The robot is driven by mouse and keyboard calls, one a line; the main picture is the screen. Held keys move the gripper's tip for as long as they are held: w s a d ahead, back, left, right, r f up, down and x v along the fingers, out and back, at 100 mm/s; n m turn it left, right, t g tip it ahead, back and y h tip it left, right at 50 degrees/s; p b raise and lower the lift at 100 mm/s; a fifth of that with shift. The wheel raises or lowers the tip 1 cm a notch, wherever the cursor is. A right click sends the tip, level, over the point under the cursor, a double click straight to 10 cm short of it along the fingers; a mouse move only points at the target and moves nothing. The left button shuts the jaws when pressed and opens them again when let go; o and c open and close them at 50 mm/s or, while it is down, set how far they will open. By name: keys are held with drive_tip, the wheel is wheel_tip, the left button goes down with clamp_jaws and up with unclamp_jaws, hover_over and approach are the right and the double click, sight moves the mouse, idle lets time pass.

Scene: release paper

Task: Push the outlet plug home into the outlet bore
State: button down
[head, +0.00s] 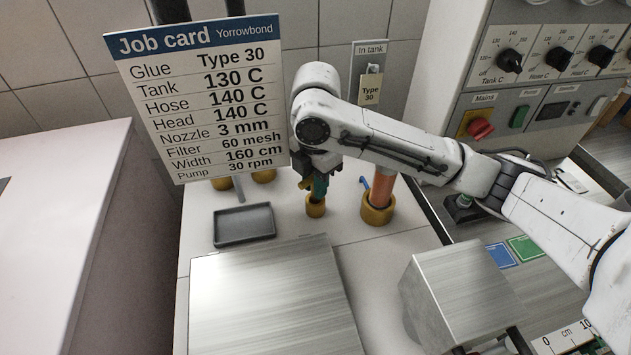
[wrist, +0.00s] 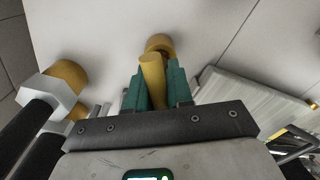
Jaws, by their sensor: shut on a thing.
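My gripper (head: 318,190) points down with its green fingers just above a brass-coloured fitting (head: 315,208) on the white deck. In the wrist view my gripper (wrist: 154,88) is shut on a yellow, peg-like plug (wrist: 152,75) between the green fingers. The plug points toward the round brass fitting (wrist: 160,43), which looks like the outlet. The plug's far end overlaps this fitting in the picture. The bore itself is hidden, and I cannot tell how deep the plug sits or whether it touches. In the head view the fingers and wrist mostly cover the plug.
Right of my gripper an orange pipe (head: 382,190) with a blue handle stands in a brass collar (head: 378,211). A grey tray (head: 244,226) lies front left. The job card (head: 200,95) rises behind left. A steel box (head: 460,300) stands front right. Brass-ended hoses (wrist: 68,78) are close at left.

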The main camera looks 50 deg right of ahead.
drive_tip(key=shift+f+b, duration=0.75)
drive_tip(key=shift+f, duration=0.3)
drive_tip(key=c, duration=0.9)
unclamp_jaws()
drive_tip(key=shift+f, duration=0.1)
wheel_tip(320, 180, up, 11)
drive_tip(key=shift+r, duration=0.1)
